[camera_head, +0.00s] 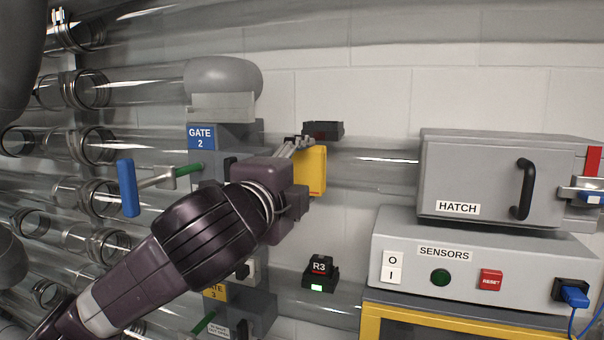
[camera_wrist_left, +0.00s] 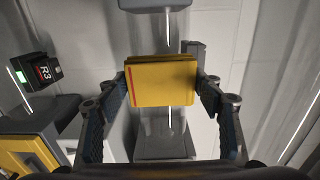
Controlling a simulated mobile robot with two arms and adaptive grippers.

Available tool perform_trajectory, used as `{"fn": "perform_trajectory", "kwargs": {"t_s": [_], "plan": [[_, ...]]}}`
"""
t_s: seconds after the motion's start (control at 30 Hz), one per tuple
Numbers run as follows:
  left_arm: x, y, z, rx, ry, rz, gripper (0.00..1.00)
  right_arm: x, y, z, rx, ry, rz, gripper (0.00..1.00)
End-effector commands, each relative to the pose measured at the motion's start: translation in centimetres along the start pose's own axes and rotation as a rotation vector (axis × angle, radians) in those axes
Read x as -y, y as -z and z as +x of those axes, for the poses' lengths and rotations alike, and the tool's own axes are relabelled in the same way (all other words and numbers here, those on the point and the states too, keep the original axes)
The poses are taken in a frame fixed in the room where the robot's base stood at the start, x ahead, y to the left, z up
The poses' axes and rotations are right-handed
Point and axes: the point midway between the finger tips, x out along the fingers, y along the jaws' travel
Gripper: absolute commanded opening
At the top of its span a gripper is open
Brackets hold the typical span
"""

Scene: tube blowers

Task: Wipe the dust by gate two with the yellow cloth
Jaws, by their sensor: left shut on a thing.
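My left gripper (camera_head: 300,172) is shut on the yellow cloth (camera_head: 316,170), a folded block with a red stripe. The left wrist view shows the cloth (camera_wrist_left: 163,84) pinched between both fingers, in front of a clear tube. In the head view, the gate two box (camera_head: 226,135), with its blue GATE 2 label, is left of the cloth and partly behind my left arm. Its lever has a blue handle (camera_head: 128,188). I cannot make out the dust. I cannot tell whether the cloth touches the tube.
A clear tube (camera_head: 375,165) runs right to the hatch box (camera_head: 490,180). The sensors box (camera_head: 470,262) stands below that. A black R3 reader (camera_head: 320,272) is below the cloth. The yellow-labelled gate three (camera_head: 240,305) is under my arm. Several tubes crowd the left side.

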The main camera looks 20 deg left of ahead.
Motion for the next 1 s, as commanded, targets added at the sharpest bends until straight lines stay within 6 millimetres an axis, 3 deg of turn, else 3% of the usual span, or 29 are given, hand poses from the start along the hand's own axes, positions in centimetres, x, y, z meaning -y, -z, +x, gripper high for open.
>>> {"fn": "perform_trajectory", "kwargs": {"t_s": [1.0], "plan": [[0.0,0.0,1.3,0.000,-0.001,0.000,0.41,-0.1,0.0,-0.2,0.000,-0.001,0.000,0.40]]}}
